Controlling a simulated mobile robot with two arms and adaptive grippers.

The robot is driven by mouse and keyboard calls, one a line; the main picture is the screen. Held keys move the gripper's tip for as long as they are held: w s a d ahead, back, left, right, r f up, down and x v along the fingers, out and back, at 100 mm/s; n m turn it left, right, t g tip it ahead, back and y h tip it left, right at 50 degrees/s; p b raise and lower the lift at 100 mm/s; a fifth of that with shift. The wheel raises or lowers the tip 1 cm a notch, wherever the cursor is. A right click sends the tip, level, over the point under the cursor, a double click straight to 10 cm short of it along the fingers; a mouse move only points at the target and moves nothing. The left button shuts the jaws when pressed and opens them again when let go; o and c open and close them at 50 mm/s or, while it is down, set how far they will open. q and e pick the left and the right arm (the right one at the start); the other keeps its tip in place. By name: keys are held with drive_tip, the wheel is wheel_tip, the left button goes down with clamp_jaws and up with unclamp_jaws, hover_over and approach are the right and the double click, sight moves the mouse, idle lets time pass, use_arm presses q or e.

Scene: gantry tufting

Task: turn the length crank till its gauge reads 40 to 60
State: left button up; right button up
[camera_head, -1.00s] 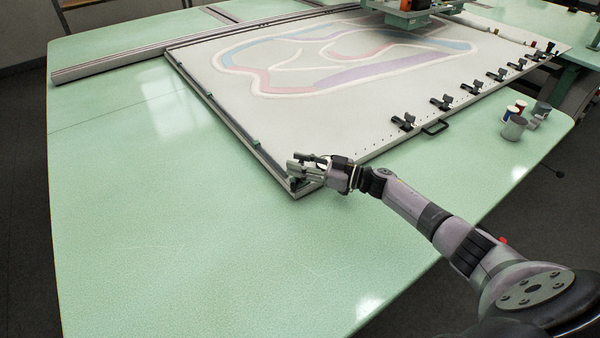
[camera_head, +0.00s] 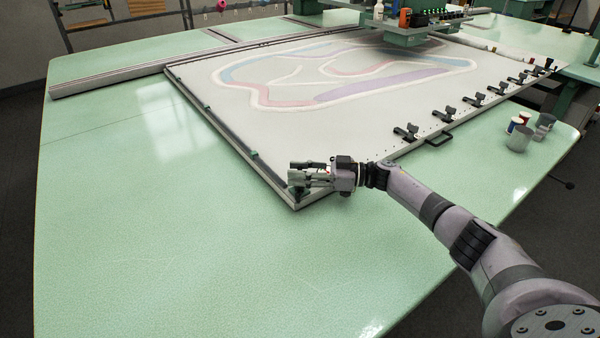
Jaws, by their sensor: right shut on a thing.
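My right gripper (camera_head: 297,177) is at the near corner of the large white framed cloth (camera_head: 330,115). Its jaws are shut on a small part at that corner, mostly hidden by the fingers. A small dark green fitting (camera_head: 298,192) shows just below them. The tufting head (camera_head: 405,34) hangs over the far side of the cloth. I cannot make out a length crank or its gauge in this view. My left gripper is not in view.
Several black clamps (camera_head: 405,132) and a black handle (camera_head: 438,140) line the frame's right edge. Grey cups (camera_head: 519,139) and small spools (camera_head: 515,125) stand on the green table at the right. The green table (camera_head: 150,240) is clear at the left and front.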

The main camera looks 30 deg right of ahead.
drive_tip(key=o, duration=1.2)
drive_tip(key=v, duration=1.2)
